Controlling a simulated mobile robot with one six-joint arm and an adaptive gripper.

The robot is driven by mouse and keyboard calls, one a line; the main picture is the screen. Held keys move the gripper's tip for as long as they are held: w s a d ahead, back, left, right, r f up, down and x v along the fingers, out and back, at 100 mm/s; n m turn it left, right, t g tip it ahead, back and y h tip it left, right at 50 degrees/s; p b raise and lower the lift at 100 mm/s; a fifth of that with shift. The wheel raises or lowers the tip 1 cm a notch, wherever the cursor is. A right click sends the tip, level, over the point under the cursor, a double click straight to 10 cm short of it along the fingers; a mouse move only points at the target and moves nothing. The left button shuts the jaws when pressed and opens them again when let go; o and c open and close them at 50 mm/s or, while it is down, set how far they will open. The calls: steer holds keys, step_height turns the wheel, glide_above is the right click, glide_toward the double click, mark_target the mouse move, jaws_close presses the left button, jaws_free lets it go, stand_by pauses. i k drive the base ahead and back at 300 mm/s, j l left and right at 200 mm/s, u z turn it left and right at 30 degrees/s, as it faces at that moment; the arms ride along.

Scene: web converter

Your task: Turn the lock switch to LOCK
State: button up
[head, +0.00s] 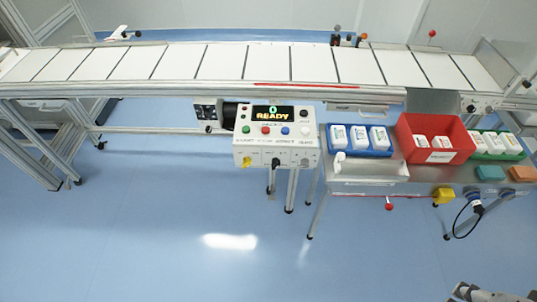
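The control box (277,140) is white and stands on legs in front of the conveyor, with a display reading "0 READY". Its sloped face has green, red, blue and white buttons, and a black knob sits beside the display. Along the lower front are a yellow switch (246,162), a black switch (276,163) and a pale switch (305,162). The labels are too small to read, so I cannot tell which one is the lock switch or how it is set. A grey piece of my arm or gripper (485,293) shows at the bottom right, cut off, far from the box; its fingers are unclear.
The conveyor (220,62) runs across behind the box. A steel table to the right holds a blue tray (360,153), a red bin (405,140) and a green tray (500,156) with white packs. A black cable (468,235) hangs there. The blue floor in front is clear.

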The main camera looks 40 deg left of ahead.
mark_target(247, 160)
steer(key=u, duration=1.6)
